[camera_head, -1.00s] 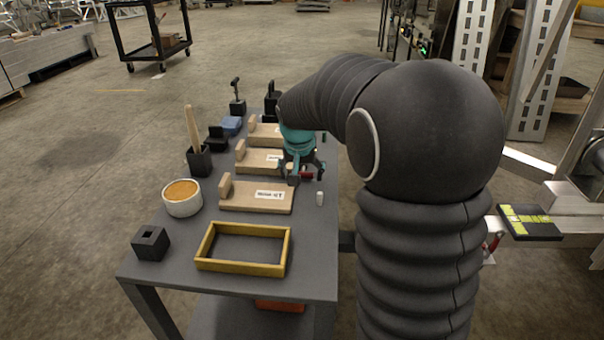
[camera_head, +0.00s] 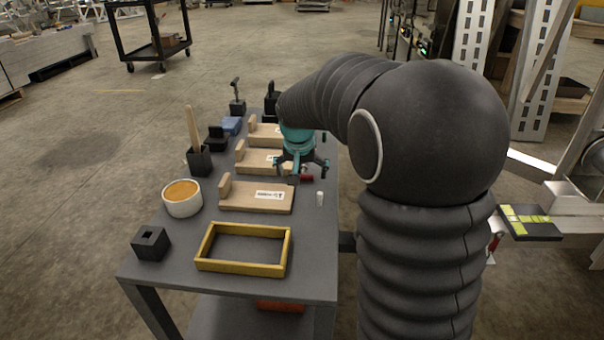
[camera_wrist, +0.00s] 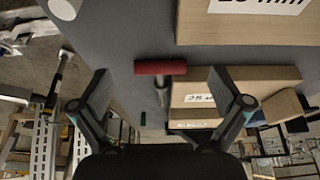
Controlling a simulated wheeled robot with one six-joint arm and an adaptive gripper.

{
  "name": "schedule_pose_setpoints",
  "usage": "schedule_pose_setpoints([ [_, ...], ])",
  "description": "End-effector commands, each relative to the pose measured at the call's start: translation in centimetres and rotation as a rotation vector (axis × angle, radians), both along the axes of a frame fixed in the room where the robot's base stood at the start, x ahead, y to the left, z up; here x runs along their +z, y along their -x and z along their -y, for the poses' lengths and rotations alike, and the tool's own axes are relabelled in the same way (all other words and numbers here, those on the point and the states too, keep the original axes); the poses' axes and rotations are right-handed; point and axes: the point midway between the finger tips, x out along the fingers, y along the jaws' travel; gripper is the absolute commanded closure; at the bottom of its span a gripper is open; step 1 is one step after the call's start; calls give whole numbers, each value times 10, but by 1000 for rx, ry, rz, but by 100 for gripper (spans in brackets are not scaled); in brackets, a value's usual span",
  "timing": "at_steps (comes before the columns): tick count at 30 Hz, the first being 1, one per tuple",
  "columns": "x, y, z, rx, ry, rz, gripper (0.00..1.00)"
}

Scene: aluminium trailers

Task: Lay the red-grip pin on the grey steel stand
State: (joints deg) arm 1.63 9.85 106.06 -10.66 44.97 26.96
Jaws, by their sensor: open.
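The red-grip pin (camera_wrist: 160,68) shows in the wrist view as a red bar with a grey shaft (camera_wrist: 162,93), beside the wooden blocks. In the head view its red grip (camera_head: 307,178) is a small spot at the right side of the grey table (camera_head: 312,238). My gripper (camera_head: 303,171) is over that side, fingers spread wide. In the wrist view my gripper (camera_wrist: 166,97) is open, with the pin between the fingers in the picture and apart from both. I cannot tell whether the grey table is the steel stand named.
Labelled wooden blocks (camera_head: 236,196) stand left of the pin. A white peg (camera_head: 320,198) stands nearer the front. A yellow frame (camera_head: 208,242), a white round tub (camera_head: 182,207) and black holders (camera_head: 151,243) share the table. A black plate with yellow marks (camera_head: 545,230) is at the right.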

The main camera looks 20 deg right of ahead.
Motion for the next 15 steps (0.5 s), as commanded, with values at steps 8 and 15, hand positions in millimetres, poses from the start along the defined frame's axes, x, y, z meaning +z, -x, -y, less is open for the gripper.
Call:
schedule_pose_setpoints([
  [8, 51, 17, -8, 2, -1, 5, 0],
  [15, 89, 31, -13, 0, 0, 2, 0],
])
